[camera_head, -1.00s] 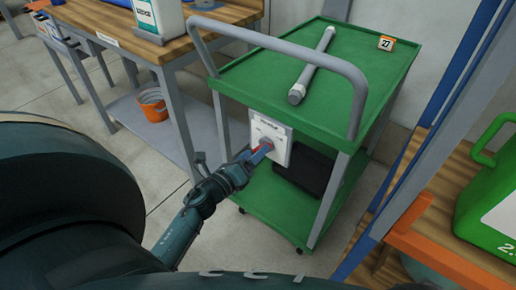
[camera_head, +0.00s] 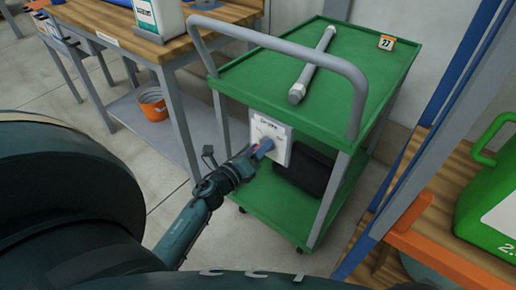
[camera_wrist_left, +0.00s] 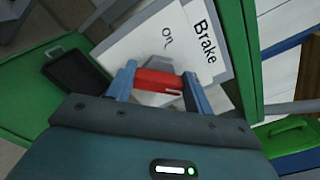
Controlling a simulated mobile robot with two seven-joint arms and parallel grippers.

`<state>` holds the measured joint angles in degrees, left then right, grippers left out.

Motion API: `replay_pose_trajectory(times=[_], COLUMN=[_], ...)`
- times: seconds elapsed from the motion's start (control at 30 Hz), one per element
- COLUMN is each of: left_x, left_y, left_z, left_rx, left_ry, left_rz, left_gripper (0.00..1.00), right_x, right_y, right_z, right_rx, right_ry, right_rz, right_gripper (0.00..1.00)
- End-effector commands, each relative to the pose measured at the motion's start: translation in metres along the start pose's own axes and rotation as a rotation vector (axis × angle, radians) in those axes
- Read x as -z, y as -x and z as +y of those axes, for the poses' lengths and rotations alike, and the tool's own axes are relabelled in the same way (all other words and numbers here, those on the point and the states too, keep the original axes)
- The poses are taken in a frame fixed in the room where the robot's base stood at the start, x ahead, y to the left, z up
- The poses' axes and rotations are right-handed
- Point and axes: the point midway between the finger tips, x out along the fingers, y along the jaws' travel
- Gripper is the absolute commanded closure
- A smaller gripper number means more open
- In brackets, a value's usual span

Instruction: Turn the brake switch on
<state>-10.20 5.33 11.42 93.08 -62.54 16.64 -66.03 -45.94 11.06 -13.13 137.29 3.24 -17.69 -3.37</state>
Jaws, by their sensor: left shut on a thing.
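The brake switch has a pale square plate (camera_head: 270,126) on the near end of the green cart, below its top shelf. In the left wrist view the plate (camera_wrist_left: 150,42) reads "Brake" and "on", tilted in the picture. A red switch handle (camera_wrist_left: 158,78) stands in front of the plate. My left gripper (camera_head: 263,148) reaches the plate from the lower left. In the left wrist view its two blue fingers (camera_wrist_left: 160,86) are shut on the red handle, one at each end. My right gripper is not in view.
A wooden bench stands left, with an orange bucket (camera_head: 152,105) beneath. A green jug (camera_head: 487,200) is at right.

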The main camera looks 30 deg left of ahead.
Motion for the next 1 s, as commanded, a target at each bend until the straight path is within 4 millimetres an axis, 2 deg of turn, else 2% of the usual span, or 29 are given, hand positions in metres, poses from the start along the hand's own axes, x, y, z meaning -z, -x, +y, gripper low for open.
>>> replay_pose_trajectory(times=[0.1, 0.47, 0.67, 1.0], left_x=[0.000, 0.000, 0.000, 0.001], left_y=[0.000, 0.000, 0.000, 0.000], left_z=[0.000, 0.000, 0.000, 0.002], left_rx=[0.001, 0.000, 0.000, -0.001], left_ry=[0.001, 0.064, 0.193, 0.510], left_rz=[0.000, 0.002, 0.002, 0.003], left_gripper=[0.71, 0.71, 0.71, 0.71], right_x=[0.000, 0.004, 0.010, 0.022], right_y=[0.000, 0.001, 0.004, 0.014], right_z=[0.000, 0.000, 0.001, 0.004], right_rx=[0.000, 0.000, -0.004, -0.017], right_ry=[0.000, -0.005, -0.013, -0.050], right_rz=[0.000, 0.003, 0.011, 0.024], right_gripper=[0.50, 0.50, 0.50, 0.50])
